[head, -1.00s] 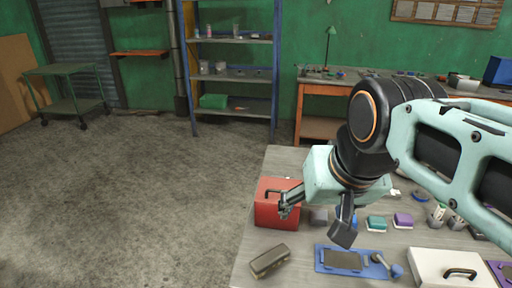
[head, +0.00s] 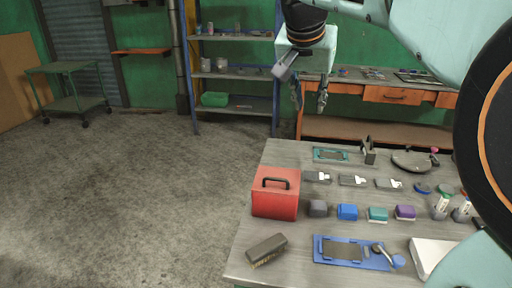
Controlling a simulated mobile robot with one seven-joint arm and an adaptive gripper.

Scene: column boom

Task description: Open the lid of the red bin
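The red bin (head: 275,200) stands at the left side of the grey table. Its red lid (head: 275,179) has a dark handle on top and looks closed. My gripper (head: 309,106) is raised in the air above and behind the bin, a little to its right, and is clear of it. Its fingers are spread apart with nothing between them. The whole bin shows, with nothing in front of it.
On the table (head: 300,241), a brush (head: 266,249) lies in front of the bin. Several small coloured blocks stand to its right, with a blue tray (head: 345,253) in front of them. A white box (head: 433,256) is at the right front.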

